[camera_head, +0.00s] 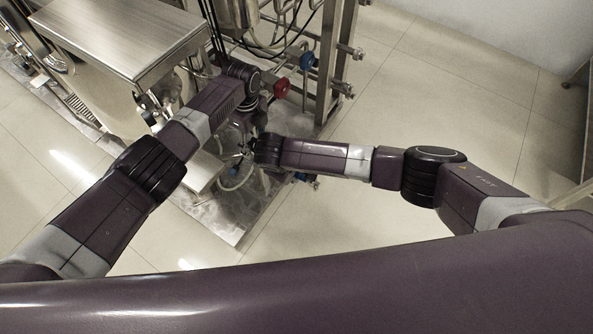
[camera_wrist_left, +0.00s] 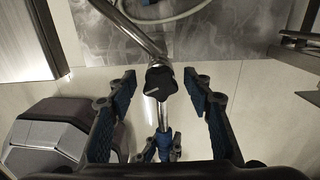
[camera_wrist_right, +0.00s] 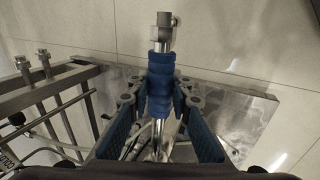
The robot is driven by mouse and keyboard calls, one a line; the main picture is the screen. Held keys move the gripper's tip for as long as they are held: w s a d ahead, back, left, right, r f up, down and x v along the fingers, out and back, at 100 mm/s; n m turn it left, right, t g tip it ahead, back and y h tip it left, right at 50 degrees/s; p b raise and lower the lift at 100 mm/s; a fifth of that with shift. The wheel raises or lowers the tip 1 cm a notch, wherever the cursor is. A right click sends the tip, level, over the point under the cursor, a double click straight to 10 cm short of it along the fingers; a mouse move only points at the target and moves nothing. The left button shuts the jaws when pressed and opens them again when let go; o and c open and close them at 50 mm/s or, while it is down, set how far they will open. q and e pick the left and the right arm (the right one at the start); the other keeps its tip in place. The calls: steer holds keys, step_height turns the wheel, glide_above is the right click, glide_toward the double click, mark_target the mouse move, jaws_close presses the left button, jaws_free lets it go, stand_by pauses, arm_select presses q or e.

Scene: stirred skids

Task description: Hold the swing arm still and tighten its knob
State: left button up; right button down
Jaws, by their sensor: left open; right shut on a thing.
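A black star-shaped knob (camera_wrist_left: 160,82) sits on the metal tube of the swing arm (camera_wrist_left: 130,28) in the left wrist view. My left gripper (camera_wrist_left: 159,78) is open, with one finger on each side of the knob and gaps showing between fingers and knob. In the right wrist view, a blue ribbed sleeve (camera_wrist_right: 161,68) surrounds the swing arm's metal rod. My right gripper (camera_wrist_right: 160,92) is shut on this sleeve. In the head view my right gripper (camera_head: 246,151) is small and dark beside the skid; the left fingers and the knob are hard to make out there.
The steel skid has a box-like cover (camera_head: 120,35), a red handwheel (camera_head: 282,87) and a blue handwheel (camera_head: 307,60) close to my left wrist. Upright steel frame posts (camera_head: 328,60) stand behind. Hoses lie low on the steel base plate (camera_head: 225,225). Tiled floor (camera_head: 455,110) at right is clear.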

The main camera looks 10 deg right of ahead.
arm_select(q)
steer(key=n, duration=0.3)
steer(key=c, duration=1)
steer(key=shift+c, duration=0.2)
steer(key=m, duration=0.6)
steer(key=o, duration=1)
steer(key=shift+c, duration=0.2)
